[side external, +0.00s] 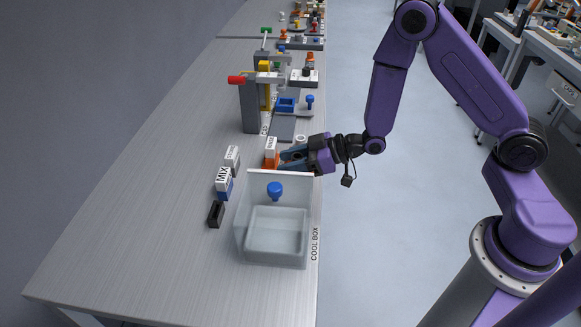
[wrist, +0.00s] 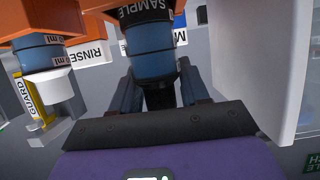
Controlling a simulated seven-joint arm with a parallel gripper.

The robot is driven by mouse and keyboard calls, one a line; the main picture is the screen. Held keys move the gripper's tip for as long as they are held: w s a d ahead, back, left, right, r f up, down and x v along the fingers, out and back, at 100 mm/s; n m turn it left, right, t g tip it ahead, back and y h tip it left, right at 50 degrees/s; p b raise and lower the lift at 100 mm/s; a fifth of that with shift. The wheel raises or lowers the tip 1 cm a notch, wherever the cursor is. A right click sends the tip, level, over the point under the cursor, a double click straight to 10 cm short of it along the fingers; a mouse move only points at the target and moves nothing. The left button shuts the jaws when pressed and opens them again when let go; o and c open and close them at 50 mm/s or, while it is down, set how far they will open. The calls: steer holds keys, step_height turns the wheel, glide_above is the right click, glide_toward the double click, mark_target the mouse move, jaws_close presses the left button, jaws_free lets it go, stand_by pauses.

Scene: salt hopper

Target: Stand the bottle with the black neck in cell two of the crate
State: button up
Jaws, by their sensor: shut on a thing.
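My gripper (wrist: 158,95) is shut on a bottle in the wrist view. The bottle (wrist: 152,62) has a blue body and a dark neck between my fingers, with a black band reading SAMPLE beyond it. Orange parts, apparently the crate (wrist: 98,6), show at the top of that view. I cannot tell which cell lies by the held bottle or whether its base touches down. Another blue bottle with a white neck (wrist: 48,86) is to the left. In the side external view my gripper (side external: 287,156) is beside an orange thing (side external: 268,161), and the held bottle is not clear.
A translucent cool box (side external: 274,232) with an upright white panel and a blue knob (side external: 275,189) stands just nearer than my gripper. A MIX block (side external: 223,182) and a black block (side external: 215,213) are left. Posts and fixtures (side external: 249,105) stand behind. The bench's left side is clear.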

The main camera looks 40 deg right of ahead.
steer(key=shift+f, duration=0.95)
steer(key=shift+f, duration=0.1)
steer(key=o, duration=1.1)
steer(key=shift+s+d+r, duration=0.2)
steer(key=v, duration=1.1)
steer(key=shift+s+d, duration=0.2)
steer(key=shift+a, duration=0.1)
